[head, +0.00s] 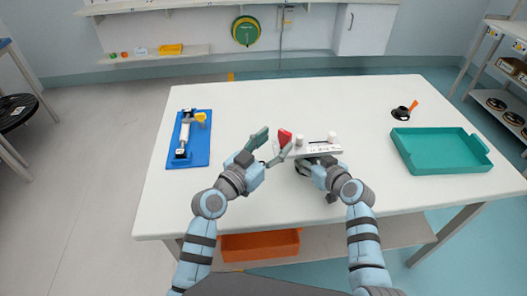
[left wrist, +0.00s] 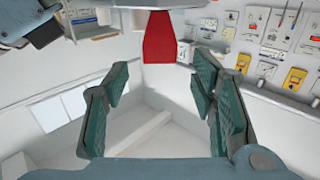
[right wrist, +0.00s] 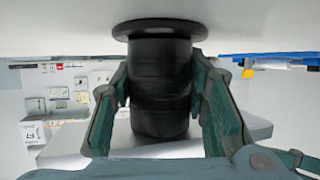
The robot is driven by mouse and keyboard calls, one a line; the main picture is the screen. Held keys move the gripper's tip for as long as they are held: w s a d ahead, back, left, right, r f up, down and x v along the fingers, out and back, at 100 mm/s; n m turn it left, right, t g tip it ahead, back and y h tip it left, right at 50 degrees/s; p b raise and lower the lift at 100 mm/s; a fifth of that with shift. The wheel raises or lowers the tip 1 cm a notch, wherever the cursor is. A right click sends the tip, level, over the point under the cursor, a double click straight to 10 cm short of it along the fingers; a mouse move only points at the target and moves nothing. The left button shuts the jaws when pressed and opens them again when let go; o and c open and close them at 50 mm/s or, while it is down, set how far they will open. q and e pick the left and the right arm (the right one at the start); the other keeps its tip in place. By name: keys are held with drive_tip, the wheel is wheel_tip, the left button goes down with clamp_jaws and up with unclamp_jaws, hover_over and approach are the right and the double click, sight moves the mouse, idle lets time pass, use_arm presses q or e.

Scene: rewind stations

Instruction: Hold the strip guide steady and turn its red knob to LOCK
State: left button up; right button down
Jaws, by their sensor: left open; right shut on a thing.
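The strip guide (head: 322,149) is a pale block near the middle of the table, with small markings too tiny to read. Its red knob (head: 284,137) is at the left end; it also shows in the left wrist view (left wrist: 158,40). My left gripper (head: 270,146) is open, with its fingers apart around the knob's line and the knob just beyond the fingertips. My right gripper (right wrist: 160,72) is shut on the guide's black post (right wrist: 160,105), below the block. In the head view the block and arm hide that grip. Which mark the knob points to cannot be told.
A blue plate (head: 202,153) with a white roller and yellow knob lies left. A teal tray (head: 440,168) lies right, with a black and orange item (head: 402,112) behind it. An orange bin (head: 260,245) sits on the lower shelf. The table behind the guide is clear.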

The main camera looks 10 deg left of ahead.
use_arm(q)
drive_tip(key=v, duration=0.6)
drive_tip(key=shift+s, duration=0.3)
drive_tip(key=shift+a, duration=0.1)
use_arm(e)
drive_tip(key=c, duration=0.9)
unclamp_jaws()
drive_tip(key=shift+o, duration=0.2)
